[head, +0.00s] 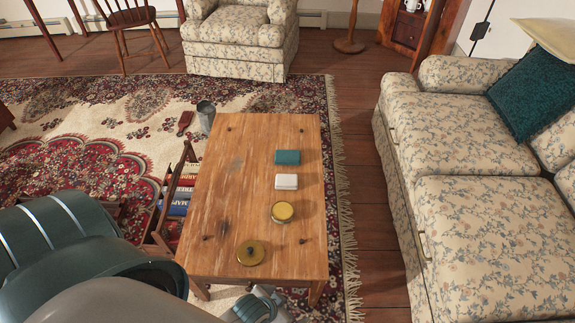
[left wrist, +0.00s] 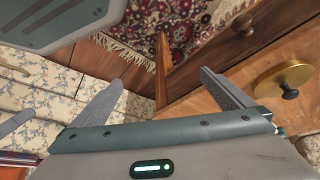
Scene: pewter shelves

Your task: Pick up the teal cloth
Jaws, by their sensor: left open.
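The teal cloth (head: 287,157) lies as a small folded rectangle on the wooden table, right of its middle, in the head view. My left gripper (head: 262,302) is low at the table's near edge, well short of the cloth. In the left wrist view my left gripper (left wrist: 160,78) has its two fingers spread apart with nothing between them. The cloth does not show in that view.
On the wooden table (head: 232,180), a white block (head: 286,181), a yellow round tin (head: 283,212) and a brass knobbed lid (head: 250,253) stand between gripper and cloth. A floral sofa (head: 455,130) is at right. A book rack (head: 165,205) adjoins the table's left side.

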